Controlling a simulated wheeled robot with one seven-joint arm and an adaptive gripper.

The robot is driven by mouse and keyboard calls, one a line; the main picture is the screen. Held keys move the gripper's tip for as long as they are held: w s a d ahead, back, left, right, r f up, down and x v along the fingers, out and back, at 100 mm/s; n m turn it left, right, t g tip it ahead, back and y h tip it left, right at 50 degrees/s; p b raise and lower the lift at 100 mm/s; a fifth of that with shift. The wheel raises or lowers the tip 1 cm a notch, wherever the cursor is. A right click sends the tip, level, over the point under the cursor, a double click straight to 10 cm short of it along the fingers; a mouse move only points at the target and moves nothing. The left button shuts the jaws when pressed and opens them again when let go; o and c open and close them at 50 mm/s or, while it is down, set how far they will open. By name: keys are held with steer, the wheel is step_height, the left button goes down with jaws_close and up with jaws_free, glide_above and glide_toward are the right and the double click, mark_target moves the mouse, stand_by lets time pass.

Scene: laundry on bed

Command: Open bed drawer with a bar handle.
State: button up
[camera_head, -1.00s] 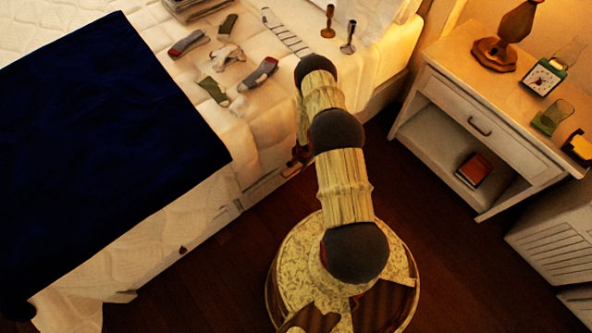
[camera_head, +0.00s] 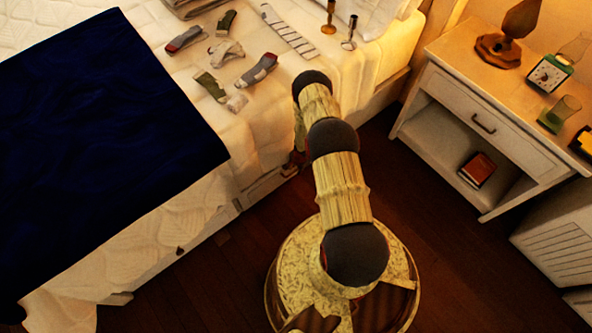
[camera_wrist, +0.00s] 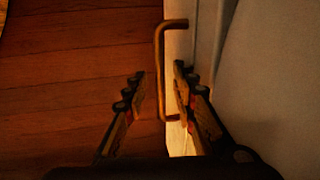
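The bed drawer (camera_head: 264,187) is a pale front low in the bed's side, partly hidden by the hanging cover and my arm; it looks closed. In the wrist view its bar handle (camera_wrist: 159,70) is a brass-coloured bar bent at both ends, standing off the pale drawer front (camera_wrist: 181,42). My gripper (camera_wrist: 159,76) is open, with one finger on each side of the bar in the picture. The right finger appears on the drawer-front side. Gaps show between bar and fingers. In the head view the gripper is mostly hidden behind my arm, beside the bed.
A bed (camera_head: 150,240) with a dark blue blanket (camera_head: 90,130) and several socks lies at left. A white nightstand (camera_head: 440,90) stands at right, with a lamp and clock on top.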

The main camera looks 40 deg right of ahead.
steer(key=c, duration=0.4)
jaws_close()
stand_by(0.5)
